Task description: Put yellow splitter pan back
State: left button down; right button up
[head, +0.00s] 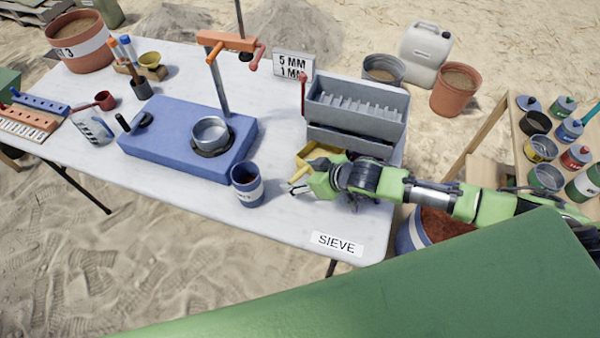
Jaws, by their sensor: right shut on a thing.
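The yellow splitter pan (310,153) is at the front left foot of the grey riffle splitter (357,112), near the right end of the white table. My right gripper (299,181) reaches in from the right, low in front of the splitter, and is shut on the yellow pan. The gripper and wrist hide much of the pan, so I cannot tell whether it touches the tabletop or how far under the splitter it is. My left gripper is not in view.
A blue cup (247,186) stands just left of my right gripper. Further left is a blue block (165,150) with a metal ring. A SIEVE label (337,244) lies on the clear front right corner. A side table with several cans (545,178) stands at the right.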

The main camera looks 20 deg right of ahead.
jog(key=shift+r, duration=0.1)
jog(key=shift+f, duration=0.45)
jog(key=o, duration=1.2)
jog(key=shift+r, duration=0.45)
jog(key=v, duration=1.2)
jog(key=shift+b, duration=0.35)
